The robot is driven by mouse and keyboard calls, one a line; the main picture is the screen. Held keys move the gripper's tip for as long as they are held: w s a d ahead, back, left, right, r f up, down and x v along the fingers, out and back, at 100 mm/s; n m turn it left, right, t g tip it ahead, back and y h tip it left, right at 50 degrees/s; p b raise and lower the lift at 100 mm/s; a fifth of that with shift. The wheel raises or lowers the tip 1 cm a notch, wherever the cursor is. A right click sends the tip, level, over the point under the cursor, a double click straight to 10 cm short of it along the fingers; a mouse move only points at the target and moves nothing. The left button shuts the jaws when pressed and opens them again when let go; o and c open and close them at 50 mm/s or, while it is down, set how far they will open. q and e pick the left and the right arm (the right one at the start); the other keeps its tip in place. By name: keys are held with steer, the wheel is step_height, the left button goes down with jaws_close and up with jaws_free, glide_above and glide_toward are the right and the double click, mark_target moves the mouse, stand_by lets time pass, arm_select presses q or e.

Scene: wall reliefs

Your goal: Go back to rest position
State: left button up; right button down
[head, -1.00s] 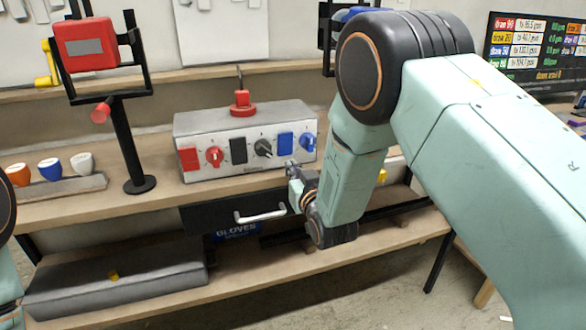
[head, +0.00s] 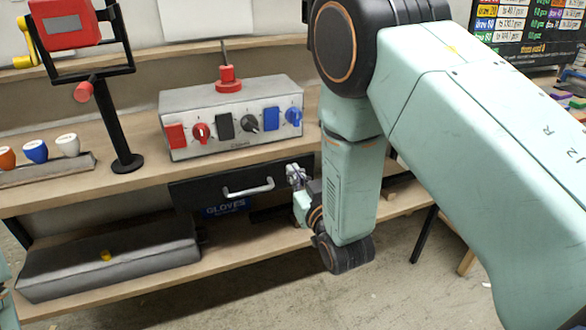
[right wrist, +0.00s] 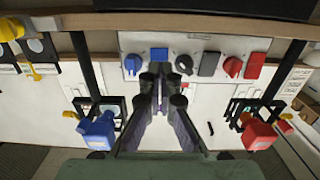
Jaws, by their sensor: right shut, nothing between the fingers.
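My right gripper (head: 294,172) is shut and empty. In the head view it is in front of the right end of the black drawer, below the right end of the grey control box (head: 205,97) and right of the drawer handle (head: 248,189). Its fingers (right wrist: 160,74) come together in the right wrist view, with the control box's switch panel (right wrist: 205,60) beyond. My right arm bends down from the right side of the head view. My left gripper is out of view; only a sliver of the left arm shows at the lower left edge.
The wooden bench (head: 95,160) carries the box, a black stand with a red unit (head: 62,22) and several coloured cups (head: 36,151). A grey block (head: 110,258) lies on the lower shelf (head: 250,246). Floor (head: 340,298) in front is clear.

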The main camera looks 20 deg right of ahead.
steer(key=shift+f, duration=0.1)
steer(key=s+d+f+g, duration=0.3)
steer(key=s+f+g, duration=0.7)
steer(key=s+f, duration=0.65)
steer(key=s+f+g, duration=0.3)
steer(key=s, duration=0.8)
steer(key=s+f+m+g, duration=0.1)
steer(key=s+f+g, duration=0.3)
steer(key=s, duration=0.7)
steer(key=shift+s+d+f, duration=0.2)
steer(key=shift+s+d, duration=0.1)
steer(key=shift+s, duration=0.05)
